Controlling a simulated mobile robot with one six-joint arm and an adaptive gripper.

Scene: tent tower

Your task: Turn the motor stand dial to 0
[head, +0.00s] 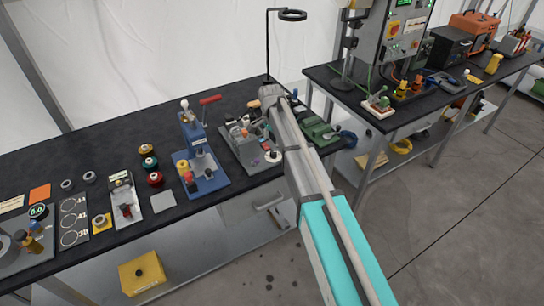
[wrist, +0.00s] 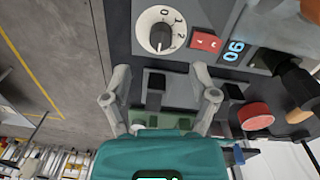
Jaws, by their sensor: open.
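The motor stand (head: 243,146) is a grey unit on the black bench in the head view, partly hidden by my arm. In the wrist view its dial (wrist: 148,22) is a white round face with the numbers 0 to 3 around a dark knob (wrist: 159,38). The picture is too small to tell which number the knob points at. My gripper (wrist: 160,74) is open and empty, its two fingers apart. In the image the dial lies beyond the fingertips, and no contact shows. My gripper cannot be made out in the head view.
In the wrist view, a red rocker switch (wrist: 206,41), a blue-lit display (wrist: 234,49) and a red button (wrist: 256,116) are near the dial. A blue press (head: 200,160) stands left of the motor stand. A second bench (head: 420,110) stands to the right.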

